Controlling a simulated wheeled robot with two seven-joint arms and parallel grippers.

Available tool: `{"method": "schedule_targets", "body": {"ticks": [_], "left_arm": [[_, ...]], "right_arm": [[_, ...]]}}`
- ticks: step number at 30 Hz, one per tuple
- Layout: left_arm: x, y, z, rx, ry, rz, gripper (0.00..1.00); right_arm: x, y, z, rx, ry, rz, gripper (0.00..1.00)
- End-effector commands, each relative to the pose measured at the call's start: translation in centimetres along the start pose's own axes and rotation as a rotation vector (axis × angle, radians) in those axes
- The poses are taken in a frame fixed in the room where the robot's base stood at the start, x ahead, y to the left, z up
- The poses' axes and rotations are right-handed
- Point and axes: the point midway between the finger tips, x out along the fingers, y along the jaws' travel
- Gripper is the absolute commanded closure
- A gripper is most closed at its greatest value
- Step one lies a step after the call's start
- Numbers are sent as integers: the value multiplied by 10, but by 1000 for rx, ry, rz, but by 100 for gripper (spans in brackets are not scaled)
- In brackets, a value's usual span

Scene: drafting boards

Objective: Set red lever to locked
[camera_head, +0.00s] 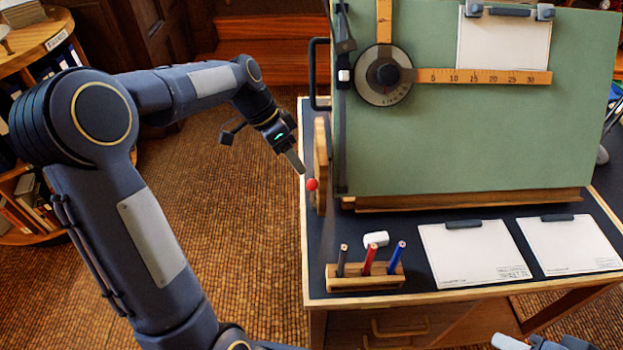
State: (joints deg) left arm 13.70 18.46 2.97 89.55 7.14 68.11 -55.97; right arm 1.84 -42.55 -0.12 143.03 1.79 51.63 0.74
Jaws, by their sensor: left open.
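The red lever shows as a round red knob (312,184) at the left edge of the drafting desk, beside a wooden upright (320,165). Its shaft and any locked marking cannot be made out. The green drafting board (470,130) stands tilted up just right of it. My left gripper (303,172) comes in from the upper left, open, with its fingertips right by the red knob; whether they touch it I cannot tell. My right gripper is not clearly seen; only a bit of my right arm shows at the bottom right.
A pen holder (365,283) with several pens and a white eraser (376,239) stand at the desk's front left. Two clipboards (474,252) (570,244) lie on the right. A dial with a ruler (480,76) is on the board. Carpeted floor (230,230) is free left of the desk.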

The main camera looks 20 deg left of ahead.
Motion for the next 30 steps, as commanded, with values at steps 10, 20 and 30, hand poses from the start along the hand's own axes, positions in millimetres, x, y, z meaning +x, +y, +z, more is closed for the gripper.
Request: {"method": "schedule_targets", "body": {"ticks": [10, 20, 30], "left_arm": [[50, 0, 0, 2, -3, 5, 51], [76, 0, 0, 1, 0, 0, 51], [76, 0, 0, 1, 0, 0, 67]], "right_arm": [[2, 1, 1, 0, 0, 0, 64], [2, 1, 1, 0, 0, 0, 64], [2, 1, 1, 0, 0, 0, 64]]}}
